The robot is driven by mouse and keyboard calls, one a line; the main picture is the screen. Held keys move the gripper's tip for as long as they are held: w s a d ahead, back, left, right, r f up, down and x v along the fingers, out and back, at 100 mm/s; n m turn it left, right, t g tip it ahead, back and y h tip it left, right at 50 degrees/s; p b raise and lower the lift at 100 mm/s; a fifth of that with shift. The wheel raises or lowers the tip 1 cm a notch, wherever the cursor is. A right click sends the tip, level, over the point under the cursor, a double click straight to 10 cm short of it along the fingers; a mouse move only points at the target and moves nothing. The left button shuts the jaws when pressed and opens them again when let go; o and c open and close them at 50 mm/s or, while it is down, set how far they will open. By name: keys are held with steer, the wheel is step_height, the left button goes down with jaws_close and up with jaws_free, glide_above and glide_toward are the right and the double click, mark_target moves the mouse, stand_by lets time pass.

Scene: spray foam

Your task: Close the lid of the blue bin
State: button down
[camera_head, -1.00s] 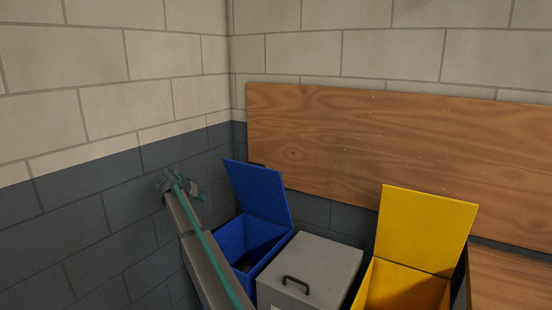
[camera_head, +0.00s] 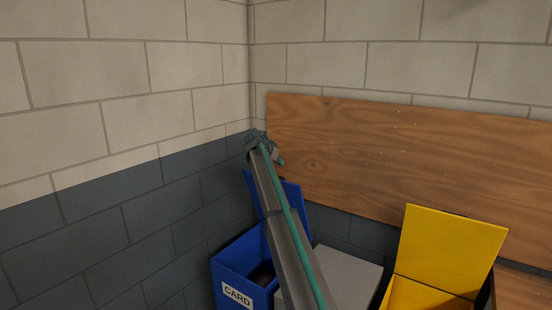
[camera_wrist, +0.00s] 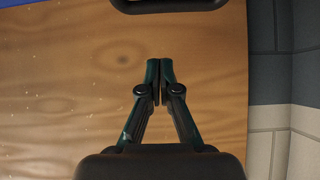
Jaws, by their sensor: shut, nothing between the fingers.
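The blue bin (camera_head: 235,266), labelled CARD, stands at the lower middle of the head view. Its blue lid (camera_head: 292,197) is open, raised and leaning back toward the wall. My arm crosses in front and hides much of the lid and part of the bin. My gripper (camera_wrist: 160,66) is shut and empty in the wrist view, with the wooden board behind it. In the head view the arm's end is by the lid's upper edge; I cannot tell whether it touches. A strip of blue (camera_wrist: 14,2) shows at the wrist view's top left corner.
A grey bin (camera_head: 347,275) with a flat closed top stands right of the blue bin. A yellow bin with its lid (camera_head: 449,250) raised is further right. The wooden board (camera_head: 400,150) is fixed along the back wall. A dark rounded bar (camera_wrist: 170,5) crosses the wrist view's top edge.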

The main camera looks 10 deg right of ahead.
step_height(320, 180, down, 4)
steer(key=shift+s+r+p, duration=0.1)
steer(key=shift+r+p, duration=0.05)
steer(key=shift+p, duration=0.6)
steer(key=shift+s+a+f, duration=0.15)
steer(key=shift+a+f, duration=0.05)
steer(key=shift+f, duration=0.15)
